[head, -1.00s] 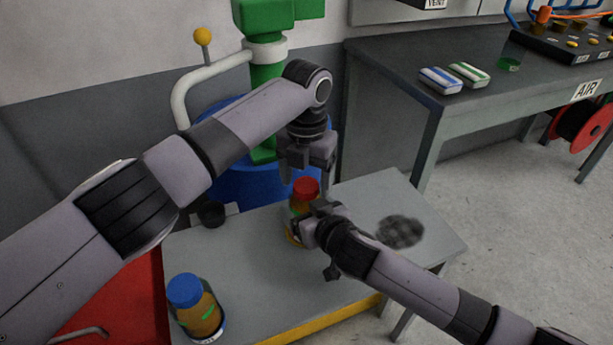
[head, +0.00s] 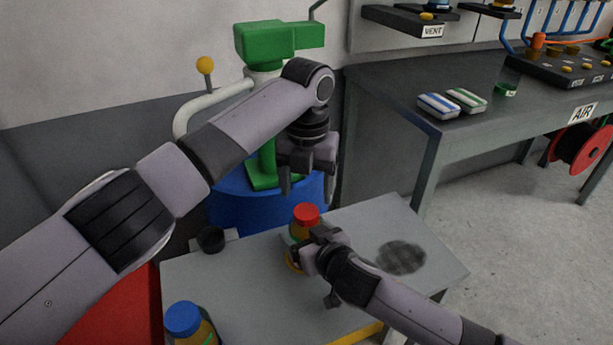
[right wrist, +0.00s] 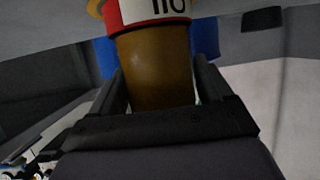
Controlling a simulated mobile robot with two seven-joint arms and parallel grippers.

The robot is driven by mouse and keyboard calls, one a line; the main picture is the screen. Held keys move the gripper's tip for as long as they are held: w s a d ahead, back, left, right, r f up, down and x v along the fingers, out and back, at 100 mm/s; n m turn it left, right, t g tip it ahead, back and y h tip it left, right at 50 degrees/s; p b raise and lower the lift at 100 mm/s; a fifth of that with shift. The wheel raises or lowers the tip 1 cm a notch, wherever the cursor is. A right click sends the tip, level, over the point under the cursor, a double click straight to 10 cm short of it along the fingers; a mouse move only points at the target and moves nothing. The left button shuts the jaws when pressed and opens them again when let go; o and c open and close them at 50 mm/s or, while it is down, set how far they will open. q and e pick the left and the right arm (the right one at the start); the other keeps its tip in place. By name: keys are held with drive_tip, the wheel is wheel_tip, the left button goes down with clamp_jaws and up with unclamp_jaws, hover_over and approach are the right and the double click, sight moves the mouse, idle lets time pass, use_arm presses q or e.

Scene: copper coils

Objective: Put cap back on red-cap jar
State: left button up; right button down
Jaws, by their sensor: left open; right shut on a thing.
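The red-cap jar (head: 293,238) stands upright on the small grey table (head: 228,288), amber, with its red cap (head: 306,214) on its top; I cannot tell how firmly it is seated. My right gripper (head: 306,253) is shut on the jar from the right side and hides part of it. In the right wrist view the jar's amber body (right wrist: 153,70) is between the fingers, with a red and white label above. My left gripper (head: 308,197) is open and empty, pointing down just above the cap, apart from it.
A blue-cap jar (head: 184,322) stands at the table's front left. A dark round patch (head: 401,258) lies on the right of the table. A blue drum (head: 240,208) with a green fixture is behind. A grey workbench (head: 400,98) with two striped packs is at the right.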

use_arm(q)
drive_tip(key=n, duration=0.6)
drive_tip(key=shift+r, duration=0.25)
drive_tip(key=n, duration=0.6)
drive_tip(key=shift+r+n, duration=0.2)
drive_tip(key=shift+n, duration=0.1)
drive_tip(key=n, duration=0.4)
drive_tip(key=shift+r+n, duration=0.1)
drive_tip(key=shift+n, duration=0.3)
drive_tip(key=n, duration=0.6)
drive_tip(key=shift+s+r, duration=0.1)
drive_tip(key=shift+r, duration=0.1)
drive_tip(key=n, duration=0.6)
drive_tip(key=shift+r+n, duration=0.2)
drive_tip(key=shift+n, duration=0.1)
drive_tip(key=n, duration=0.6)
drive_tip(key=shift+a+r, duration=0.1)
drive_tip(key=shift+r, duration=0.15)
drive_tip(key=n, duration=0.6)
drive_tip(key=shift+r+n, duration=0.2)
drive_tip(key=shift+n, duration=0.1)
drive_tip(key=n, duration=0.5)
drive_tip(key=shift+r, duration=0.15)
